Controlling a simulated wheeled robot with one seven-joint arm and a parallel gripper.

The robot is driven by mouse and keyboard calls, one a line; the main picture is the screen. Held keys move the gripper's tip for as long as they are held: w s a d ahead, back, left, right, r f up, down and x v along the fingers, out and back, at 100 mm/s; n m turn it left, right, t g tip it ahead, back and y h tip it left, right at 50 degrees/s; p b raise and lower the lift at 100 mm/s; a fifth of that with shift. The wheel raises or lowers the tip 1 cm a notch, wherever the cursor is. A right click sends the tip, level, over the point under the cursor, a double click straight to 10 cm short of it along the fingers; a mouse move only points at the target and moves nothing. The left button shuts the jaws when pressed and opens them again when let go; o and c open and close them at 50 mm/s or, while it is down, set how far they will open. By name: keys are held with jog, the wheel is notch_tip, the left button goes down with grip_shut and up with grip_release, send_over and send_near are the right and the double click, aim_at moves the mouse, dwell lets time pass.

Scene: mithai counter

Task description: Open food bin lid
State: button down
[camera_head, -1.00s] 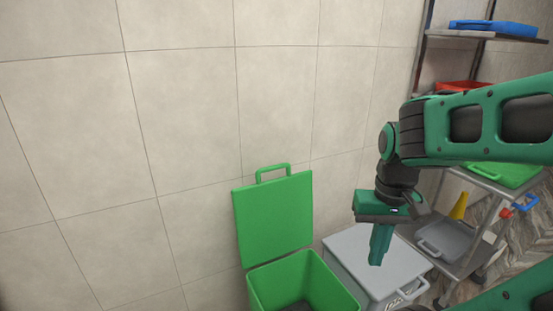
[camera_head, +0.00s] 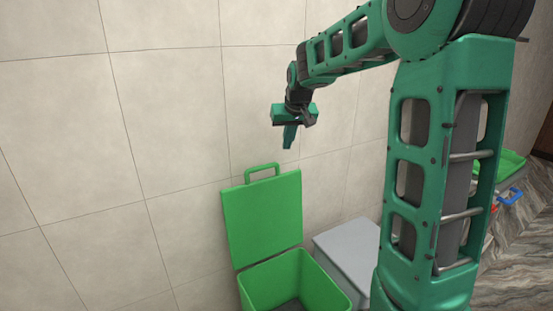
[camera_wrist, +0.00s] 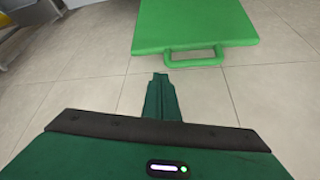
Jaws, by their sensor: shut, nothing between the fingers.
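The green food bin (camera_head: 290,283) stands on the floor against the tiled wall, at the bottom of the head view. Its green lid (camera_head: 262,219) stands raised and nearly upright behind the opening, with its loop handle (camera_head: 262,172) at the top. The lid (camera_wrist: 193,24) and its handle (camera_wrist: 196,56) also show in the wrist view. My gripper (camera_head: 288,146) is above and slightly right of the lid handle, apart from it, pointing down. Its fingers (camera_wrist: 162,78) are shut together with nothing between them.
A grey lidded bin (camera_head: 347,255) stands right of the green bin, its right part hidden by my arm. A green tray (camera_head: 510,162) shows at the far right. The wall (camera_head: 150,100) left of my gripper is bare.

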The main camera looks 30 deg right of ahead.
jog(key=shift+t, duration=0.5)
jog(key=w+f, duration=0.2)
jog(key=w, duration=0.1)
jog(key=w+f, duration=0.3)
jog(key=w, duration=0.1)
jog(key=w+f, duration=0.2)
jog(key=w, duration=0.1)
jog(key=shift+w+d+f, duration=0.25)
jog(key=shift+w+d, duration=0.1)
jog(key=shift+w, duration=0.05)
jog(key=shift+s+f, duration=0.15)
jog(key=shift+f, duration=0.1)
jog(key=shift+s+a+f, duration=0.15)
jog(key=shift+s+a, duration=0.1)
jog(key=shift+s, duration=0.55)
jog(key=shift+s+a+f, duration=0.15)
jog(key=shift+s+a, duration=0.1)
jog(key=shift+s, duration=0.55)
